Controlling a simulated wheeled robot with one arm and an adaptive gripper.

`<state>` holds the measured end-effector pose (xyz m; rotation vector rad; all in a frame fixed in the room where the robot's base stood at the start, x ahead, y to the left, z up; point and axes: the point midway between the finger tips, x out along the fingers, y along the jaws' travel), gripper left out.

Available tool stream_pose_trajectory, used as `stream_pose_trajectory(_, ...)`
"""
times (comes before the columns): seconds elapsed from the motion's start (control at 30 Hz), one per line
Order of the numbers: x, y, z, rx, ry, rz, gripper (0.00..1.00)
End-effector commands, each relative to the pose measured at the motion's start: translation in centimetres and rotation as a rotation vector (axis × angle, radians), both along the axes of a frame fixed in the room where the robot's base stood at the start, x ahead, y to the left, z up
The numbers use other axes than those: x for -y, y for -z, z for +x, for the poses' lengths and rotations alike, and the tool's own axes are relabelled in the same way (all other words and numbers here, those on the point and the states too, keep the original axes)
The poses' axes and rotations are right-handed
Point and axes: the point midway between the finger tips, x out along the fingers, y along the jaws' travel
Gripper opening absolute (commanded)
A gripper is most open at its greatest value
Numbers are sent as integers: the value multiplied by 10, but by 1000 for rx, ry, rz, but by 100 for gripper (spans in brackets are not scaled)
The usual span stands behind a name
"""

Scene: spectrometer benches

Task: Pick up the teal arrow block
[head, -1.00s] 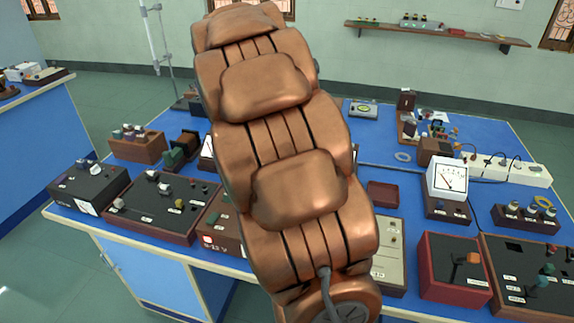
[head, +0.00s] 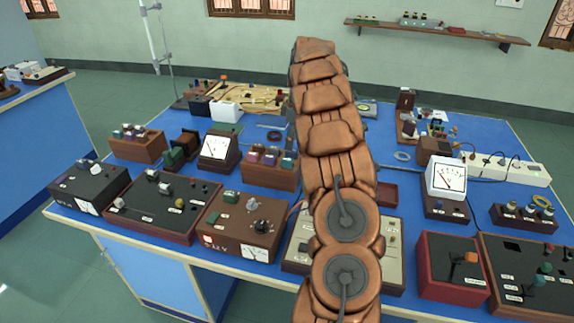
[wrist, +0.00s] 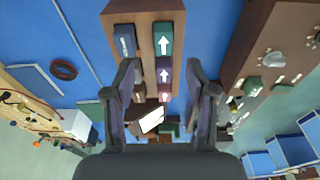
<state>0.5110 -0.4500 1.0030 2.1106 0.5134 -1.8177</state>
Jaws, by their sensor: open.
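The teal arrow block (wrist: 163,40) shows in the wrist view, with a white arrow on its face, at the top centre on a brown wooden rack (wrist: 143,42). A purple arrow block (wrist: 164,74) sits just below it in the picture, with a pinkish block (wrist: 164,96) beyond. A blue-grey block (wrist: 124,42) is to its left. My gripper (wrist: 164,76) is open and empty in the wrist view, its fingertips on either side of the purple block, below the teal one in the picture. In the head view my arm hides my gripper.
In the head view, a wooden rack of coloured blocks (head: 270,178) stands left of my arm, and another rack (head: 136,152) is farther left. A meter (head: 218,148) stands between them. Several instrument boxes line the bench's front edge, including a brown one (head: 240,225). A large brown box (wrist: 245,45) flanks my gripper's right.

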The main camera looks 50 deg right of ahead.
Motion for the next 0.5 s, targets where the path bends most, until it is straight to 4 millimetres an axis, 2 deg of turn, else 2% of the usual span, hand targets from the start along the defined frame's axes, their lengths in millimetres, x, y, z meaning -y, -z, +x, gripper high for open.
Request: stream_pose_trajectory(0.5, -6, 40, 3, -1, -1, 3, 56)
